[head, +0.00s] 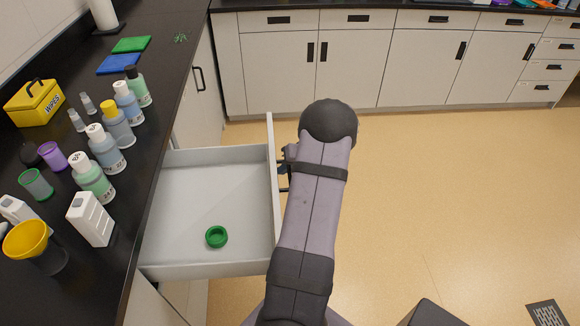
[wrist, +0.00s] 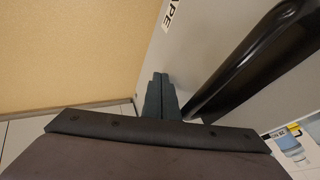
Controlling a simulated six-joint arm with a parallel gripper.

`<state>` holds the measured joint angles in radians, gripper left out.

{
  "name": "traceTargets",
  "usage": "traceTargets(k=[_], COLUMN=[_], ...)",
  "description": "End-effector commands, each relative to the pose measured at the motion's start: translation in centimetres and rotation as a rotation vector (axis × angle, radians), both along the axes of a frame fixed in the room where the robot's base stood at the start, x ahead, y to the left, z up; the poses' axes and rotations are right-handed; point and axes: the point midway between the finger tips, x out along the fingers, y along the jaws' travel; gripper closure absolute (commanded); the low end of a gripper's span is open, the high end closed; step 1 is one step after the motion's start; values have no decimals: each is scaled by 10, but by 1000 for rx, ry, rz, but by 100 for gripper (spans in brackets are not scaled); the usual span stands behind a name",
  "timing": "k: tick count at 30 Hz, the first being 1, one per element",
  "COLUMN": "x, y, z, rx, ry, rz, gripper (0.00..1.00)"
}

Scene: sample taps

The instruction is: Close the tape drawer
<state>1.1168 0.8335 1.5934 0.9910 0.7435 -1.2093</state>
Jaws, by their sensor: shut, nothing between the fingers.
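My gripper is mostly hidden behind my arm in the head view, close to the drawer front (head: 274,190). In the wrist view my gripper (wrist: 158,78) is shut and empty, its fingertips at the drawer's front face beside the black handle (wrist: 245,65). I cannot tell whether they touch the face. Part of a label reading "APE" (wrist: 172,14) shows on the face.
The left counter (head: 160,95) holds several bottles, a yellow wipes box (head: 34,103) and a yellow funnel (head: 27,242). White cabinets (head: 350,65) line the back.

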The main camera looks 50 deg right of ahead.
Motion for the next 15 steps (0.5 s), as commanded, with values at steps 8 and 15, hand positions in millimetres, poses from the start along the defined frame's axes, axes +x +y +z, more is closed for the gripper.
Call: traceTargets(k=[8,15], x=[0,5], y=[0,5], z=[0,-1], rx=[0,-1], ry=[0,-1], rz=[0,2], gripper=[100,100])
